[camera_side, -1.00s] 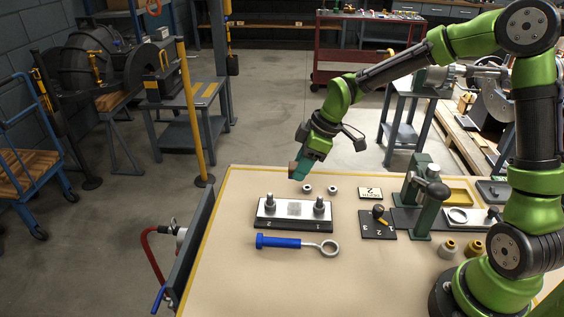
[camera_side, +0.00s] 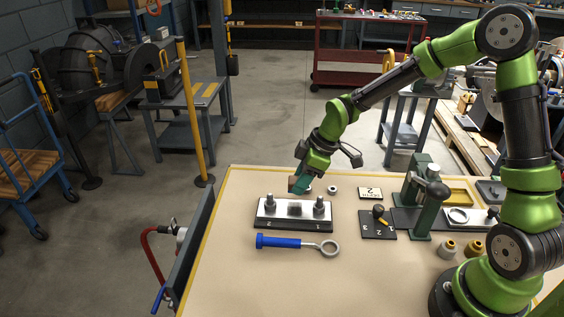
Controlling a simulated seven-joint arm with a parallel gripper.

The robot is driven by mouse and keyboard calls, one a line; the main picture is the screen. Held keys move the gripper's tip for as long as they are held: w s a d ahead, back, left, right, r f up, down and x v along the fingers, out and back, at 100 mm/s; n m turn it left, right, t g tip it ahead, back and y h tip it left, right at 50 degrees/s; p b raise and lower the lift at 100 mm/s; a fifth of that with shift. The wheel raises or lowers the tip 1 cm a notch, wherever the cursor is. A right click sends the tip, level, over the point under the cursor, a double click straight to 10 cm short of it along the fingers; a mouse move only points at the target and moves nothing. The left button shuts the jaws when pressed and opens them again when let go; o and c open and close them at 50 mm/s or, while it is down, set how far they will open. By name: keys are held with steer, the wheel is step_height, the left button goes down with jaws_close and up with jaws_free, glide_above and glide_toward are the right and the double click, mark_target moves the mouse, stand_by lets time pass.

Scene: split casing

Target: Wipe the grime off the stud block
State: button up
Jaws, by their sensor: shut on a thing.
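The stud block (camera_side: 269,210) is a pale plate on a dark base marked 2 and 1, with two upright studs (camera_side: 269,202) (camera_side: 319,204). A dark grey patch (camera_side: 295,208) lies on its top between the studs. My gripper (camera_side: 301,181) is shut on a teal block with a brownish face (camera_side: 293,184). It hangs tilted just behind and above the middle of the stud block, apparently clear of the plate. The fingertips are too small to make out clearly.
Two small nuts lie behind the block; one (camera_side: 332,189) shows clearly, the other is partly hidden by the held block. A blue-handled ring wrench (camera_side: 297,243) lies in front. To the right are a numbered card (camera_side: 370,193), a dark numbered plate (camera_side: 378,230) and a green press (camera_side: 430,205).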

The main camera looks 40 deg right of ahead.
mark_target(294, 209)
steer(key=shift+f, duration=0.9)
step_height(294, 209, down, 2)
steer(key=shift+s+f, duration=0.1)
steer(key=shift+s+a, duration=0.5)
steer(key=shift+a, duration=0.1)
steer(key=shift+s+a, duration=1.6)
steer(key=shift+s, duration=0.05)
steer(key=shift+w+d+r, duration=0.3)
steer(key=shift+w+d, duration=0.55)
steer(key=shift+w+d+f, duration=0.15)
steer(key=shift+w+d, duration=0.1)
steer(key=shift+w+d+r, duration=0.25)
steer(key=shift+w+d, duration=0.05)
steer(key=shift+w+d+f, duration=0.2)
steer(key=shift+w+d, duration=0.6)
steer(key=shift+r, duration=4)
